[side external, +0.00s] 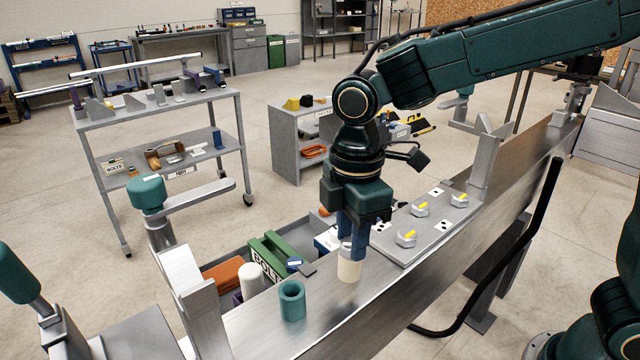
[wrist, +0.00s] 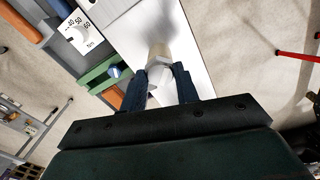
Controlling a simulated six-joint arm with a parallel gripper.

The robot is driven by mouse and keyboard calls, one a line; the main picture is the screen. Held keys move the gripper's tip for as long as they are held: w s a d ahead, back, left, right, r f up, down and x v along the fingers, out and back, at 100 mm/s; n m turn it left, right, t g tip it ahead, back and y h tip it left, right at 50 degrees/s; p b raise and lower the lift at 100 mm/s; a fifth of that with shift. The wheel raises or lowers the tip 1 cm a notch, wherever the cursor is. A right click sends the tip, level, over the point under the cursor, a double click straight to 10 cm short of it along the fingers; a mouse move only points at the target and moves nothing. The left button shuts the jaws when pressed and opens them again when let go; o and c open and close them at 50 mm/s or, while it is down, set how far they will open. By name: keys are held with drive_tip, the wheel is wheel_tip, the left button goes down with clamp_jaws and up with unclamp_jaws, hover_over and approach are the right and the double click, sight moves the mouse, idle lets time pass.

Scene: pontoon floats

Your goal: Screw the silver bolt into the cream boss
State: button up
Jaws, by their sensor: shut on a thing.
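My gripper (side external: 354,246) points straight down over the metal beam, its blue fingers shut on the silver bolt (side external: 345,249). Only a small part of the bolt shows between the fingers. The cream boss (side external: 349,270) stands upright on the beam directly below the bolt. In the wrist view my gripper (wrist: 160,73) has the bolt (wrist: 161,62) between its fingertips, with the cream boss (wrist: 158,48) just beyond it. The bolt's lower end is hidden, so I cannot tell how deep it sits in the boss.
A teal hollow boss (side external: 292,301) stands on the beam at the left. A grey plate (side external: 405,245) with several yellow-marked hex pieces lies to the right. A grey tray (side external: 222,268) of parts sits behind the beam. A bracket (side external: 190,285) rises at the left.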

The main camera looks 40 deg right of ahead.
drive_tip(key=m, duration=0.6)
drive_tip(key=shift+m, duration=1.3)
drive_tip(key=m, duration=0.3)
drive_tip(key=shift+f+m, duration=0.1)
drive_tip(key=shift+m, duration=0.3)
drive_tip(key=m, duration=0.4)
drive_tip(key=shift+m, duration=2.1)
drive_tip(key=o, duration=0.8)
